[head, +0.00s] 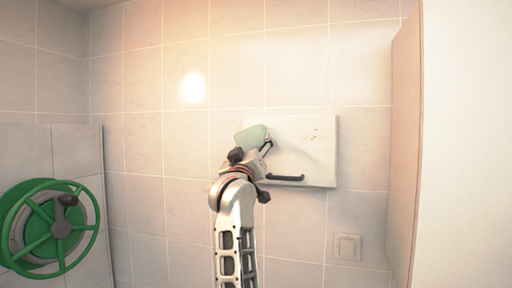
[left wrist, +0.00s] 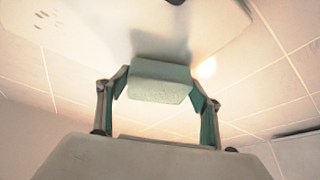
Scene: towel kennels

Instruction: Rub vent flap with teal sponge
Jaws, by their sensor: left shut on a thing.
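The vent flap (head: 300,160) is a white panel on the tiled wall, with a dark handle (head: 286,178) low on its face. Small dark specks (head: 314,134) show at its upper right. My left gripper (head: 262,147) is shut on the pale teal sponge (head: 249,136), which overlaps the flap's upper left corner. In the left wrist view the sponge (left wrist: 160,82) sits between the two fingers, in front of the flap (left wrist: 95,30) with a shadow behind it. I cannot tell whether the sponge touches the flap. My right gripper is not in view.
A green hose reel (head: 52,228) is on the left wall. A wall switch (head: 347,246) sits below the flap to the right. A tall pale panel edge (head: 403,150) stands at the right. The tiled wall left of the flap is clear.

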